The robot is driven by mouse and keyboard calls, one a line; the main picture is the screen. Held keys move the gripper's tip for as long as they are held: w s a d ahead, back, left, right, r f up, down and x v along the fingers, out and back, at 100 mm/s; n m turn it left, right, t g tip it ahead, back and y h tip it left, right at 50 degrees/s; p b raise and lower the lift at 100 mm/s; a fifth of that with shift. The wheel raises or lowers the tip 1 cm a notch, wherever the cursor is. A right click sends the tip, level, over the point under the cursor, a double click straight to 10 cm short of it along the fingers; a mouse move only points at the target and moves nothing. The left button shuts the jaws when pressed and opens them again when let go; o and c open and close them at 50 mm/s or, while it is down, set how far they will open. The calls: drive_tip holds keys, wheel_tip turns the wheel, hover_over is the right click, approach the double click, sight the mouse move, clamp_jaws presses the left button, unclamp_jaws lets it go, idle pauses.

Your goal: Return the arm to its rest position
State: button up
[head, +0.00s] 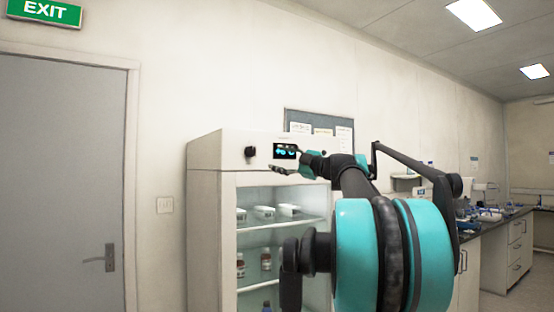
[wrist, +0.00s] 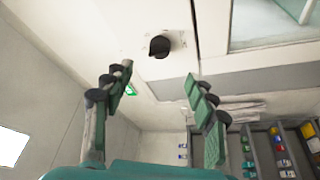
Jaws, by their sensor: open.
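My arm (head: 378,255), with teal and black joints, reaches forward from the lower right of the head view toward the upper front of a white cabinet. My gripper (head: 284,161) is at its far end, small in the head view, in front of the cabinet's top panel. In the wrist view my gripper (wrist: 158,82) shows two green and dark fingers spread wide apart, with nothing held between them. A black knob (wrist: 159,46) shows beyond the fingertips. Whether the fingers touch the cabinet cannot be told.
The white cabinet (head: 205,225) has a black knob (head: 250,151), a small lit display (head: 285,151) and shelves with boxes and bottles. A grey door (head: 60,190) is at left. A lab bench (head: 508,243) runs along the right. A notice board (head: 343,126) hangs behind.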

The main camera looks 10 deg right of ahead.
idle(0.3)
drive_tip(key=w+d+f+m+t+h, duration=0.3)
drive_tip(key=d+f+m+t+h, duration=0.25)
drive_tip(key=f+m+h, duration=0.45)
drive_tip(key=s+d+f+m+g+h, duration=0.2)
drive_tip(key=s+f+m+g+h, duration=0.15)
drive_tip(key=f, duration=0.65)
drive_tip(key=s+d+f+m+g+h, duration=0.2)
drive_tip(key=f+m+h, duration=0.25)
drive_tip(key=f, duration=0.65)
drive_tip(key=s+a+f+g+y, duration=0.2)
drive_tip(key=s+a+f+g, duration=0.2)
drive_tip(key=s+f, duration=0.6)
drive_tip(key=s+a+f+m+g+y, duration=0.1)
drive_tip(key=s+a+f+g, duration=0.3)
drive_tip(key=s+f, duration=0.6)
drive_tip(key=s+a+f+m+g+y, duration=0.1)
drive_tip(key=s+a+f, duration=0.4)
drive_tip(key=s+f, duration=0.5)
wheel_tip(320, 180, down, 6)
drive_tip(key=g+y, duration=0.1)
drive_tip(key=g, duration=0.1)
drive_tip(key=shift+a+f+g+y, duration=0.2)
drive_tip(key=shift+a+g+y, duration=0.1)
drive_tip(key=shift+g, duration=0.1)
